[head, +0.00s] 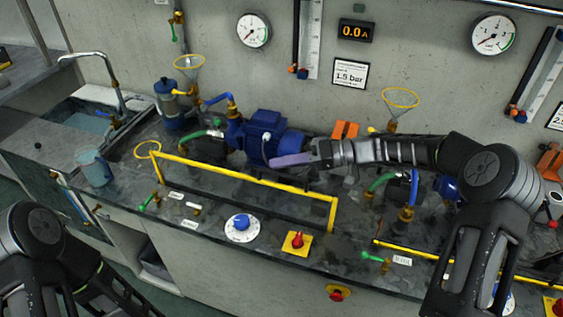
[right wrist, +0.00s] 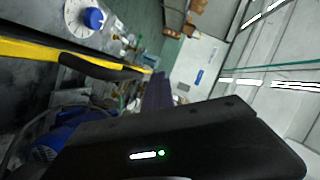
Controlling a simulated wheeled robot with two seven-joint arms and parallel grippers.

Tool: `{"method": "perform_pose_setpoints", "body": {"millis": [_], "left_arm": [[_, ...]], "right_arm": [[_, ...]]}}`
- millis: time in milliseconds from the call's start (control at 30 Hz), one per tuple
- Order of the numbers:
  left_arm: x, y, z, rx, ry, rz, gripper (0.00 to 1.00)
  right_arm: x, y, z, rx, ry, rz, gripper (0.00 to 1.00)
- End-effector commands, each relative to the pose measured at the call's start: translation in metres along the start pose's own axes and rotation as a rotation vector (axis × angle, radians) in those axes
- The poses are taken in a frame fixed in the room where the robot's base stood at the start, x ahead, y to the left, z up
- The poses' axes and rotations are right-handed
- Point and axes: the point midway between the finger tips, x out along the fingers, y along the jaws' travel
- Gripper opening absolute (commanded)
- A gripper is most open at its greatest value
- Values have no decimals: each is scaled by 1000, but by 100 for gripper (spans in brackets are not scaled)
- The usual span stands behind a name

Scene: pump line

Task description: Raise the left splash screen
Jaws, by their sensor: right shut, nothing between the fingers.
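The left splash screen (head: 240,176) has a yellow frame and stands up from the bench, its top bar well above the worktop. I cannot tell whether it is fully vertical. A yellow bar with a black grip (right wrist: 100,68) crosses the left of the right wrist view. My right gripper (head: 290,160) reaches in from the right and is shut and empty, with purplish fingers, just behind and above the top bar in the head view. Its fingers also show in the right wrist view (right wrist: 158,92). My left arm shows at the lower left; its gripper is out of view.
A blue pump (head: 268,138) stands behind the screen, close to my right gripper. A blue dial (head: 241,222) and a red switch (head: 297,241) sit in front. Another yellow bar (head: 440,258) lies low at the right. A sink (head: 75,120) and a cup (head: 95,167) are at the left.

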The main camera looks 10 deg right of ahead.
Motion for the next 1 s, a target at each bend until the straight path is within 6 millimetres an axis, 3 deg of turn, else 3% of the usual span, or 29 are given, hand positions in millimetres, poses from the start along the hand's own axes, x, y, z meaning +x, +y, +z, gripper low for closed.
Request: {"method": "perform_pose_setpoints", "body": {"millis": [367, 767, 1000], "left_arm": [[0, 0, 0, 0, 0, 0, 31], [0, 0, 0, 0, 0, 0, 31], [0, 0, 0, 0, 0, 0, 31]], "right_arm": [[0, 0, 0, 0, 0, 0, 0], [0, 0, 0, 0, 0, 0, 32], [0, 0, 0, 0, 0, 0, 32]]}}
